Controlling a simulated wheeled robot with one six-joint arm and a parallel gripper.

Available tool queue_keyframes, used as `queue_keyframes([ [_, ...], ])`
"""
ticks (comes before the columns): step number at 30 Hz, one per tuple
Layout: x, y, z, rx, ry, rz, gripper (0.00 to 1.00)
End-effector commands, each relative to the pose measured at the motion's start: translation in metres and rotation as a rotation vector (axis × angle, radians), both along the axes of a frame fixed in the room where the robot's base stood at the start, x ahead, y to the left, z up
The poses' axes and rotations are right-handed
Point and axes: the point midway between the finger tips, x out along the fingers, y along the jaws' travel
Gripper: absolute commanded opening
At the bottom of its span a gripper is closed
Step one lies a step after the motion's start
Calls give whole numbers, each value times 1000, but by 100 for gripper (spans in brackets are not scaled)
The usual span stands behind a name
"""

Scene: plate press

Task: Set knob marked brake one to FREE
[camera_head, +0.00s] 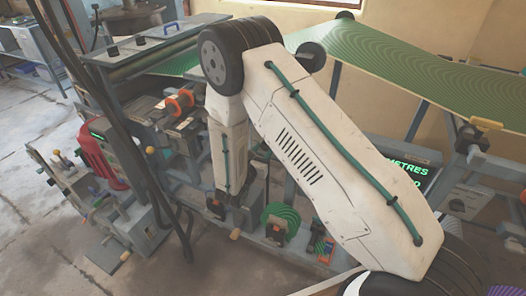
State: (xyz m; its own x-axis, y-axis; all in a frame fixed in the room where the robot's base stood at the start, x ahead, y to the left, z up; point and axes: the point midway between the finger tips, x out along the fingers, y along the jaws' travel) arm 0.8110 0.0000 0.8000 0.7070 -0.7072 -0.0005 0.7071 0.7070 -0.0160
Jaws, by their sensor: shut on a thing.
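My arm reaches across the middle of the head view, and its forearm points down at the machine's lower frame. My gripper (228,208) is at its lower end, small and dark, close against the frame. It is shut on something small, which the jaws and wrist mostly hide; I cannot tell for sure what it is. A small orange-tipped handle (235,234) shows just below the gripper. No marking for brake one or FREE can be read, and I cannot tell which way any knob points.
A green coiled disc (284,216) is right of the gripper, with a small orange part (318,229) beyond. A red machine (98,157) stands at left. Dark cables (110,105) hang in front. A green striped sheet (420,75) spans the top. Floor at lower left is clear.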

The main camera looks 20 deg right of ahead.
Motion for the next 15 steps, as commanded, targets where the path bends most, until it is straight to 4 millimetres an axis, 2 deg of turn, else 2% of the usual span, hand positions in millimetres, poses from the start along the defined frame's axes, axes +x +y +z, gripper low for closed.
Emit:
queue_keyframes([
  [2, -1, 1, -1, -1, 4, 3, 14],
  [3, -1, 1, -1, -1, 4, 3, 39],
  [5, -1, 1, -1, 0, 3, 3, 56],
  [6, -1, 0, -1, 0, 3, 2, 58],
  [15, -2, 1, 0, 1, 1, 0, 58],
])
